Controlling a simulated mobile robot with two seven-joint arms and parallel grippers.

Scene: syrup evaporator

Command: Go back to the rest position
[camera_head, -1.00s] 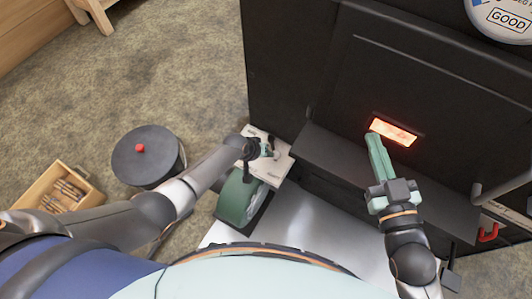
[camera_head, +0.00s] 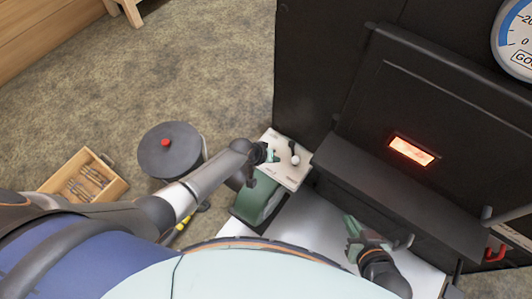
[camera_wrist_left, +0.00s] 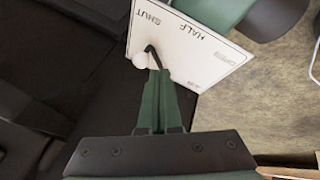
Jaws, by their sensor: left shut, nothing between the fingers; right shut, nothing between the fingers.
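My left gripper (camera_head: 272,154) is over the left part of a white lever plate (camera_head: 285,174) beside the black evaporator. In the left wrist view its green fingers (camera_wrist_left: 160,85) are shut and empty. A lever with a white ball knob (camera_head: 295,160) stands on the plate, just right of the fingers in the head view. The knob (camera_wrist_left: 140,60) is near the SHUT mark in the wrist view; contact is unclear. My right gripper (camera_head: 352,225) is shut and empty, over the pale surface in front of the evaporator, apart from its door.
The black evaporator (camera_head: 440,100) has a glowing window (camera_head: 411,151) and a ledge (camera_head: 390,190) below. A green rounded housing (camera_head: 258,198) is under the plate. A black drum with a red knob (camera_head: 166,142) and a wooden tool box (camera_head: 112,188) stand on the floor at left.

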